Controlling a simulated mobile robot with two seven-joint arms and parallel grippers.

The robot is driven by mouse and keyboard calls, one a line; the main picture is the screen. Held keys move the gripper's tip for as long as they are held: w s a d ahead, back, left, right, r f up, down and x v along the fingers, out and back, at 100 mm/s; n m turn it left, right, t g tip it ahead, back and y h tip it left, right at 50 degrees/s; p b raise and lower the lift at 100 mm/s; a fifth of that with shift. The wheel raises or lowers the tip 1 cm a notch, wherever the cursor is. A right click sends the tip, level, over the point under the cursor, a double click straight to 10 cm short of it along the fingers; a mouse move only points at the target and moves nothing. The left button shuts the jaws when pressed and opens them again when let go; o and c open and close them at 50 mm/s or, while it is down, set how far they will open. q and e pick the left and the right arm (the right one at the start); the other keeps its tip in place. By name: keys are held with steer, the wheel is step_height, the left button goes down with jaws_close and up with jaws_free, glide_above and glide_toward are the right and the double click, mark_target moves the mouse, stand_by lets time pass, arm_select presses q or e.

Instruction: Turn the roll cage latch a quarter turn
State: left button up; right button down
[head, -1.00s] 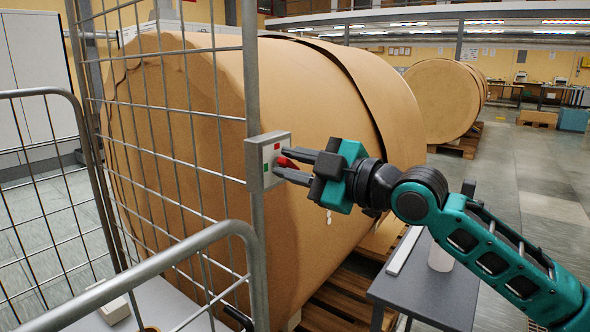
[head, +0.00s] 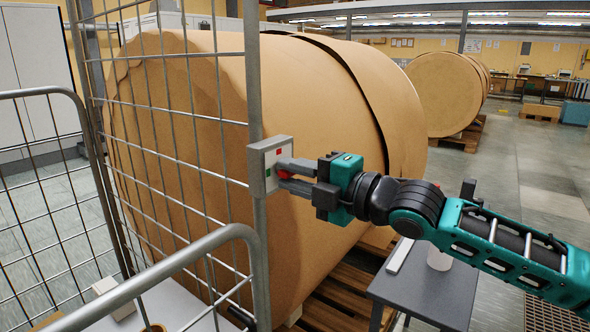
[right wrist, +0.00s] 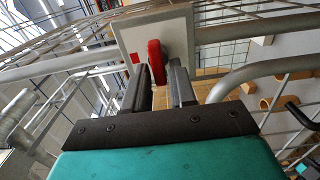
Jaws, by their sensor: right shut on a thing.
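My right gripper (head: 285,174) is shut on the red lever, reaching in from the right; the fingers hide most of the lever. In the right wrist view, the lever (right wrist: 156,62) stands between the fingertips (right wrist: 162,75) in front of the grey plate (right wrist: 128,35), with a red mark left of it. My left gripper is not in view.
The roll cage's wire mesh (head: 180,130) and curved front rail (head: 150,268) stand left of and before the latch. A huge brown paper roll (head: 320,100) lies close behind it on a pallet (head: 340,300). A grey table (head: 430,290) with a white cylinder (head: 439,258) stands below my arm.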

stand_by(0.5)
steer(key=c, duration=1.1)
jaws_free()
steer(key=shift+c, duration=0.2)
steer(key=p+v, duration=0.1)
steer(key=v, duration=1.2)
